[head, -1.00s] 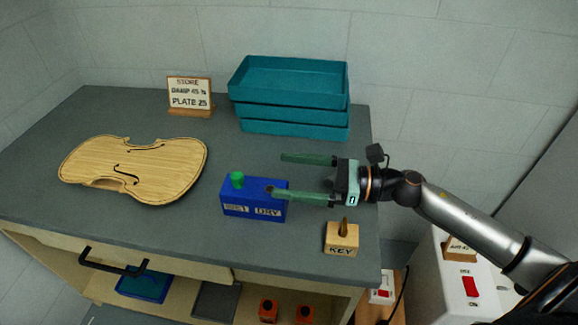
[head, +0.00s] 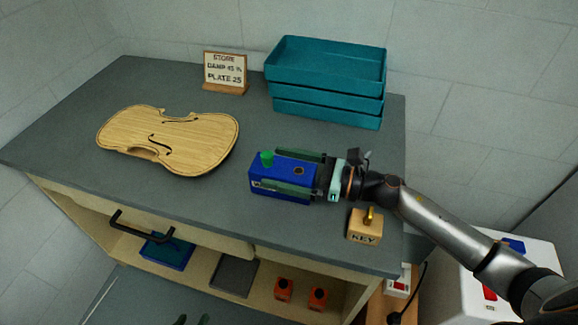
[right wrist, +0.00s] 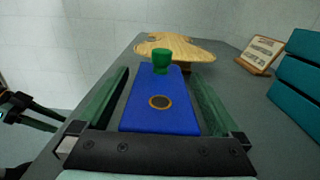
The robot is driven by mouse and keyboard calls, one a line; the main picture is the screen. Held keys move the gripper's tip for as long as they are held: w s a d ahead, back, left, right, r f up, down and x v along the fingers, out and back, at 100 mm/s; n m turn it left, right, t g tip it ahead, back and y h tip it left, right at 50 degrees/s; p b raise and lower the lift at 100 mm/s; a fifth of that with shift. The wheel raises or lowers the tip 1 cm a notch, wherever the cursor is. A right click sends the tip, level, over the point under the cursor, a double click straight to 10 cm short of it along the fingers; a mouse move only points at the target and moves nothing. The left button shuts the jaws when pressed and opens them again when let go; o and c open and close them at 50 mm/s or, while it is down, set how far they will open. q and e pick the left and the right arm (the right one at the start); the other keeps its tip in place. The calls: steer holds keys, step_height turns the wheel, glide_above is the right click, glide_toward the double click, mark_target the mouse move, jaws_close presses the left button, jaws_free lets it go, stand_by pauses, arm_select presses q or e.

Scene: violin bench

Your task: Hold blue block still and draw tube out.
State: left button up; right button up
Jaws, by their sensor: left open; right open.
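The blue block (head: 284,172) lies on the grey bench top. A green tube top (head: 267,159) stands up from its left end, and a dark round hole with a tan rim shows at its right end.
A wooden violin plate (head: 170,140) lies left of the block. Teal stacked trays (head: 325,90) and a sign (head: 225,70) stand behind. A wooden KEY block (head: 364,227) stands by the front right edge. Bare bench lies in front of the violin plate.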

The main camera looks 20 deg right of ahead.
steer(key=c, duration=1.5)
stand_by(0.8)
